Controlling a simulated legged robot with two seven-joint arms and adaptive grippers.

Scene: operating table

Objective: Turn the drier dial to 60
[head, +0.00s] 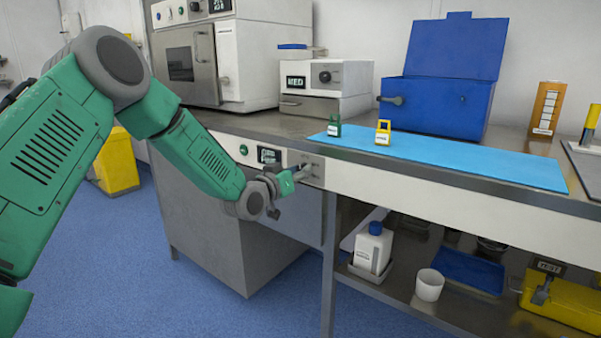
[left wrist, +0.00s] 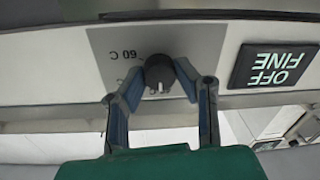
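The drier dial (left wrist: 160,73) is a round dark knob on a grey plate (left wrist: 197,42). The left wrist view shows it upside down. A "60 C" mark (left wrist: 129,54) is on the plate, to the upper left of the knob in that view. A small white pointer on the knob faces the bottom of that picture. My left gripper (left wrist: 160,72) has its two fingers on either side of the knob, tips apparently against it. In the head view my left gripper (head: 290,180) is at the front panel and largely hides the dial. My right gripper is not in view.
A display reading "FINE OFF" (left wrist: 273,66) sits beside the dial plate. A green button (head: 243,149) is on the same panel. Above, the counter holds a blue mat (head: 460,157), a blue box (head: 435,105) and a white device (head: 325,78).

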